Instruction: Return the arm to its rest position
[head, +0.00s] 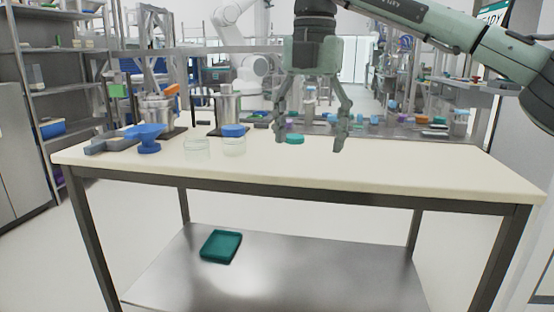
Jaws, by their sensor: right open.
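My right arm comes in from the upper right of the head view. My right gripper (309,122) points down with its fingers spread, above the middle of the table (400,172). Nothing is between its fingers. A small green lid (294,139) shows by its left finger; I cannot tell whether they touch. A teal bin (221,246) lies on the metal lower shelf (300,275) under the tabletop. My left gripper is not in view.
At the tabletop's left stand a blue funnel-like piece (149,138), a clear dish (196,149), a blue-lidded jar (234,141) and metal vessels (229,108). The table's right side is clear. Shelving (75,90) stands at the left. Benches with small items lie behind.

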